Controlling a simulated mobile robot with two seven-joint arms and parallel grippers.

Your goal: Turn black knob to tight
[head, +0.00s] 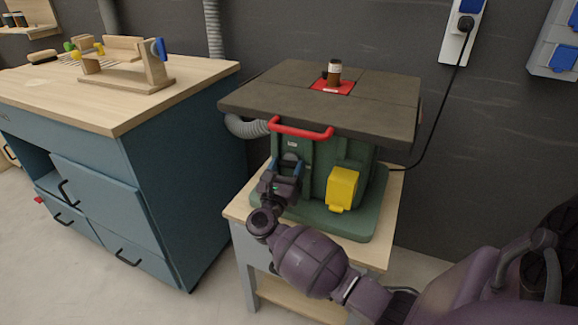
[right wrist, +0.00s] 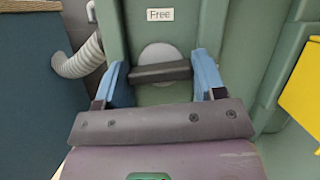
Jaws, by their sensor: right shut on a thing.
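The black knob (right wrist: 160,72) is a dark bar across a round grey disc on the front of the green machine (head: 316,175). In the right wrist view the bar lies nearly level, slightly tilted. A white label reading "Free" (right wrist: 160,14) is above it. My right gripper (head: 284,166) is at the machine's front, below the red handle. Its blue fingers (right wrist: 164,78) are shut on the bar, one at each end. In the head view the gripper mostly hides the knob. I see no "tight" label. My left gripper is not in view.
A red handle (head: 301,129) juts out above my right gripper, under the dark tabletop (head: 290,92). A yellow box (head: 342,188) is on the machine to the right. A grey hose (head: 245,127) and a blue cabinet (head: 180,165) are to the left.

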